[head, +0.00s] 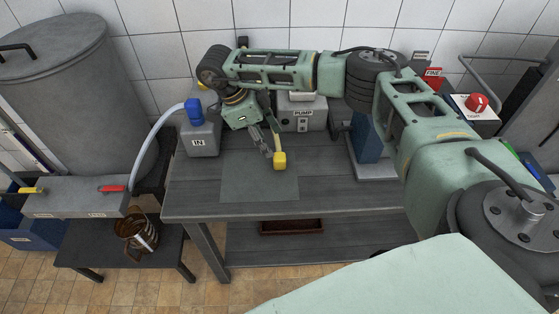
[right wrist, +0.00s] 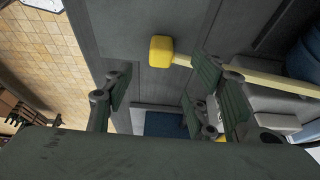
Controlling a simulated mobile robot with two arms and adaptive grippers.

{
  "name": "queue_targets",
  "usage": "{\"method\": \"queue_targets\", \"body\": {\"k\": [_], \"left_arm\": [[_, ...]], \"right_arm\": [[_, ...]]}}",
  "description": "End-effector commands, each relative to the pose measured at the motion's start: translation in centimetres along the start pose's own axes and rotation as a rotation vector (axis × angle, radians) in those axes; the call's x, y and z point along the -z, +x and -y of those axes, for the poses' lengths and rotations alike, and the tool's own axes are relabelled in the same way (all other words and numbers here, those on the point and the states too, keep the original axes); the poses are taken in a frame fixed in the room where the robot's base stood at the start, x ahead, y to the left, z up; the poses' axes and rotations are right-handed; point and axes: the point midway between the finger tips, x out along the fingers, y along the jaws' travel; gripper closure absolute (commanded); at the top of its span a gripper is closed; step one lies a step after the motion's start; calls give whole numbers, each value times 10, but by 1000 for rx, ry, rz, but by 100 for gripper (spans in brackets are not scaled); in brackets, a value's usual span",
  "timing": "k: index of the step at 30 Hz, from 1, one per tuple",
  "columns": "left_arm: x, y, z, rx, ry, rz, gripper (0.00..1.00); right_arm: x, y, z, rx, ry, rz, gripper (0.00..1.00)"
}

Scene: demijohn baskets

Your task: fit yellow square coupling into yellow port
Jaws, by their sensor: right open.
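The yellow square coupling (head: 280,160) is above the table's dark mat in the head view, at the end of a pale hose (head: 277,139). In the right wrist view the coupling (right wrist: 161,52) lies beyond the fingertips, and its pale hose (right wrist: 262,82) runs right, past the right-hand finger. My right gripper (head: 262,141) is open beside the coupling; in the wrist view the gripper (right wrist: 158,88) has nothing visible between its fingers. A yellow part (head: 203,86) shows behind the grey IN box (head: 201,137); I cannot tell whether it is the yellow port. My left gripper is out of view.
A blue coupling (head: 193,112) with a pale hose sits at the IN box. The grey PUMP box (head: 303,118) stands behind my gripper, and a blue block (head: 366,138) stands to its right. The mat (head: 255,186) in front is clear. A large drum (head: 65,100) stands left.

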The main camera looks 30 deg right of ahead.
Motion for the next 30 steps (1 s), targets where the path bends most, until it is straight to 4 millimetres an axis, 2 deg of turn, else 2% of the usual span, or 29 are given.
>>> {"method": "queue_targets", "body": {"k": [7,15,23,26,30], "left_arm": [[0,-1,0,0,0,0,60],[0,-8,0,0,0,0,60],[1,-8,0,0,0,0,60],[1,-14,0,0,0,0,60],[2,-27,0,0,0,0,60]], "right_arm": [[-1,2,-1,-2,-1,2,48],[-1,26,-1,-2,-2,3,48],[-1,27,-1,-2,-2,4,48],[1,35,-1,-6,-1,1,48],[3,56,1,-5,0,-1,48]]}}
